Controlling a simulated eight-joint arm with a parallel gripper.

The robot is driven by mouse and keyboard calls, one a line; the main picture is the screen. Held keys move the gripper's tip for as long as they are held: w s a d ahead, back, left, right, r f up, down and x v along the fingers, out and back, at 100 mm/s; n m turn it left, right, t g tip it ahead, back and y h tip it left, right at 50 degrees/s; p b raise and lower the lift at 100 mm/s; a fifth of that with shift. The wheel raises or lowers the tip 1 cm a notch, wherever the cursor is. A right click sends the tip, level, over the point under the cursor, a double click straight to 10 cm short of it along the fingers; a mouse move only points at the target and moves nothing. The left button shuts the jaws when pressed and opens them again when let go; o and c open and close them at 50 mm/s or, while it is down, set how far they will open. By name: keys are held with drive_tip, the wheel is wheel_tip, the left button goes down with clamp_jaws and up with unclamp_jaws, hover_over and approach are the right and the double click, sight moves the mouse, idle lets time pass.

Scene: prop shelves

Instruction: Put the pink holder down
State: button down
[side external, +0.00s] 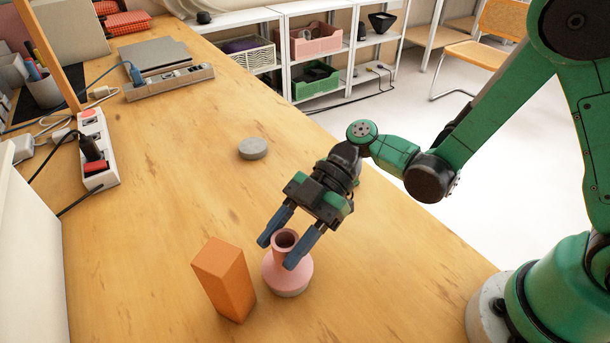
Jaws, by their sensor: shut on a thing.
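The pink holder (289,277) is a small vase shape with a round body and a narrow open neck. It stands upright near the front middle of the wooden table, and its base looks to be at or very near the tabletop; I cannot tell if it touches. A grey round edge shows under it. My gripper (281,249) comes down from the upper right with its blue fingers on either side of the neck, shut on the holder.
An orange block (224,279) stands just left of the holder. A grey round disc (253,148) lies farther back. A power strip (97,150) and cables are on the left, with a grey laptop-like item (154,57) behind. The table between is clear.

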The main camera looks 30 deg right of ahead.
drive_tip(key=shift+f, duration=0.25)
drive_tip(key=shift+c, duration=1.8)
unclamp_jaws()
drive_tip(key=shift+f, duration=0.15)
